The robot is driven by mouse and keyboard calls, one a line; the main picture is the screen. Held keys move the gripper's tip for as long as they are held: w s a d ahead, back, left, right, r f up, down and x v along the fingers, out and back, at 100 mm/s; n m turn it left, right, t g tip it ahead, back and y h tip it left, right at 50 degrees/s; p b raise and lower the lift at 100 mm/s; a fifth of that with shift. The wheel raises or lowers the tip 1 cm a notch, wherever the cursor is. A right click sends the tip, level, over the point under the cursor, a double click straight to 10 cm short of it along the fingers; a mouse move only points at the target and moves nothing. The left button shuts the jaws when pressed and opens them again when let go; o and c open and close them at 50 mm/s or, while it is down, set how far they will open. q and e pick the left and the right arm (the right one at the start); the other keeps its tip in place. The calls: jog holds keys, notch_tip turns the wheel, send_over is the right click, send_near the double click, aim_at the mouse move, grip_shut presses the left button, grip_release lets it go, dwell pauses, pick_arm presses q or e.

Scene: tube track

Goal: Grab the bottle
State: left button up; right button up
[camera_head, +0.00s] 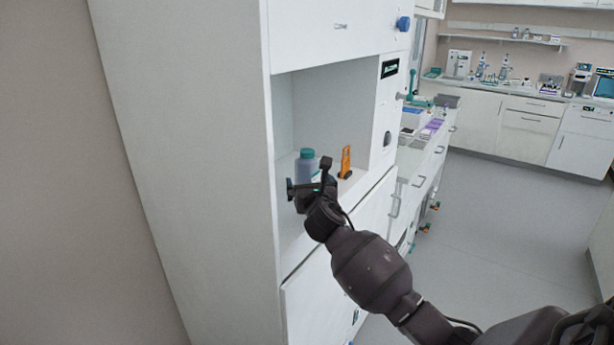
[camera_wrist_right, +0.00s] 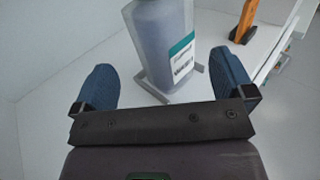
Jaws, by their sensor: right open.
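The bottle (camera_head: 306,162) has a grey-blue body and a teal cap. It stands upright in the recess of the white cabinet. My right gripper (camera_head: 310,188) is in front of it and hides its lower part in the head view. In the right wrist view the bottle (camera_wrist_right: 165,45) shows a white and teal label, and its top is out of frame. My right gripper (camera_wrist_right: 168,85) is open there, with a blue finger pad on each side and the bottle's lower part just ahead between them. My left gripper is not in view.
An orange tool (camera_head: 346,160) stands right of the bottle on the recess floor; it also shows in the right wrist view (camera_wrist_right: 243,20). The cabinet's left side wall (camera_head: 190,150) bounds the recess. Benches with lab equipment (camera_head: 500,75) stand beyond, with open floor (camera_head: 500,200) to the right.

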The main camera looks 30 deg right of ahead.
aim_at(308, 174)
jog(key=shift+d+x, duration=0.2)
jog(key=shift+x, duration=2.45)
jog(key=shift+s, duration=0.1)
jog(key=shift+c, duration=0.2)
jog(key=shift+r, duration=0.1)
jog(key=c, duration=1)
